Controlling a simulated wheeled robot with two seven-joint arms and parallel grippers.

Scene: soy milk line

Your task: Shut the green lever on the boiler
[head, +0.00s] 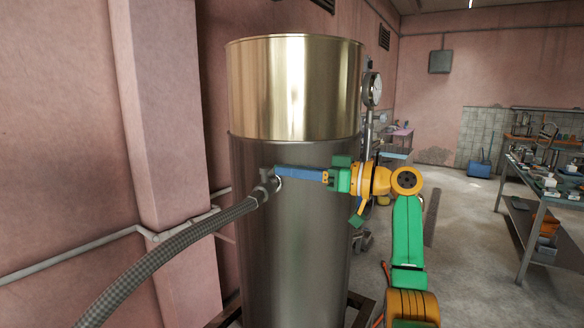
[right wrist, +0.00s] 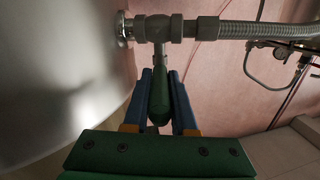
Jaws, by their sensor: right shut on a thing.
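The boiler (head: 290,200) is a tall metal cylinder, brassy on top and grey below. A valve (head: 265,184) with a grey braided hose sits on its side. The green lever (right wrist: 160,95) shows in the right wrist view, sticking out from the valve body (right wrist: 160,28). My right gripper (right wrist: 163,85) has its two blue fingers on either side of the lever and is shut on it. In the head view my right gripper (head: 278,172) reaches across the front of the boiler to the valve, and its fingers hide the lever. My left gripper is not in view.
The braided hose (head: 170,255) runs from the valve to the lower left. A pressure gauge (head: 372,90) is on the boiler's right side. Pink walls and a wall pipe (head: 80,257) are at the left. A cluttered table (head: 545,190) stands at the right, with open floor before it.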

